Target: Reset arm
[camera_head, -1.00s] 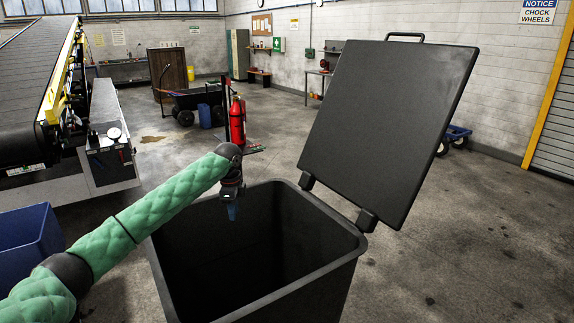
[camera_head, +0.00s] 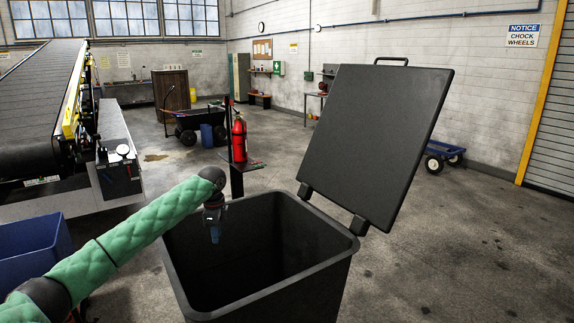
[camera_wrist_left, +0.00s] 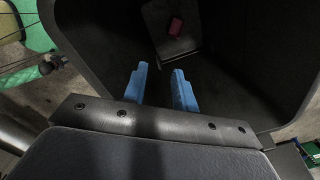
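My left arm, in a green quilted sleeve, reaches in from the left in the head view. My left gripper (camera_head: 214,236) hangs with its blue fingertips pointing down over the left part of the open black bin (camera_head: 345,247). In the left wrist view the two blue fingers (camera_wrist_left: 160,82) stand apart with nothing between them. The dark inside of the bin (camera_wrist_left: 235,90) fills much of that view. A small red item (camera_wrist_left: 175,28) lies in it on a greyish flat patch. My right gripper is not in view.
The bin's lid (camera_head: 370,140) stands raised at its right. A blue container (camera_head: 35,245) is at the left, below the belt loader (camera_head: 35,105). A red fire extinguisher (camera_head: 239,139) stands behind the bin. A blue cart (camera_head: 444,155) is at the right. Floor right of the bin is clear.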

